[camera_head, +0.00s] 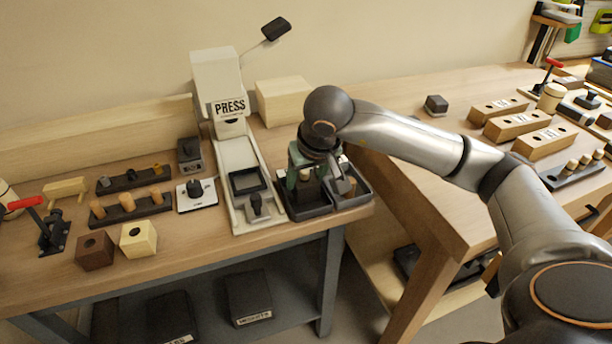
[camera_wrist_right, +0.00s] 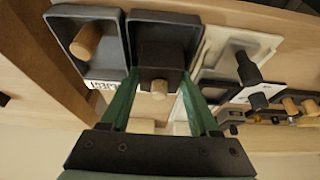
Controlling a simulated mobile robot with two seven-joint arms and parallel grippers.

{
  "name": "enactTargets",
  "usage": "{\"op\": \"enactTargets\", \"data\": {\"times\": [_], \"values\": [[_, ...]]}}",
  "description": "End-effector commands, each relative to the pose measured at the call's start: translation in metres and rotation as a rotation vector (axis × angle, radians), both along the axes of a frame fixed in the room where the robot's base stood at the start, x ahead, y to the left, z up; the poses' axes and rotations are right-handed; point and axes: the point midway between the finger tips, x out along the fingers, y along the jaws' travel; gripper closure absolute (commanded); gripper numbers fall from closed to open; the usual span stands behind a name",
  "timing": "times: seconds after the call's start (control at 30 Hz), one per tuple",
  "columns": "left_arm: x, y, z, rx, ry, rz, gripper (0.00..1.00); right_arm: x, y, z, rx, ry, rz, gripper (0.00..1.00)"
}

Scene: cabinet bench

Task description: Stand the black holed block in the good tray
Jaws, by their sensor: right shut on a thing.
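My right gripper (camera_head: 318,188) is over the double black tray (camera_head: 296,214) at the bench's right end. In the right wrist view its green fingers (camera_wrist_right: 157,82) are shut on the black block (camera_wrist_right: 160,58), one on each side. My left gripper is not in view.
The press (camera_head: 218,90) and its pale base stand left of the tray. Further left are peg racks (camera_head: 130,207), a brown block (camera_head: 95,250), a cream block (camera_head: 138,240) and a red-handled clamp (camera_head: 50,232). A second table (camera_head: 400,170) with a small dark block (camera_head: 437,105) lies right.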

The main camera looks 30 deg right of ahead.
Motion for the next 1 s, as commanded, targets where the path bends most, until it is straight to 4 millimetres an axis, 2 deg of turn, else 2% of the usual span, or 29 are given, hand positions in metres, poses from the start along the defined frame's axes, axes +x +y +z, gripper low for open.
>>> {"op": "enactTargets", "data": {"times": [1.0], "values": [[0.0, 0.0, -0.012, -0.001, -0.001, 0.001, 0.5, 0.0, 0.0, -0.012, 0.0, -0.001, 0.0, 0.93]]}}
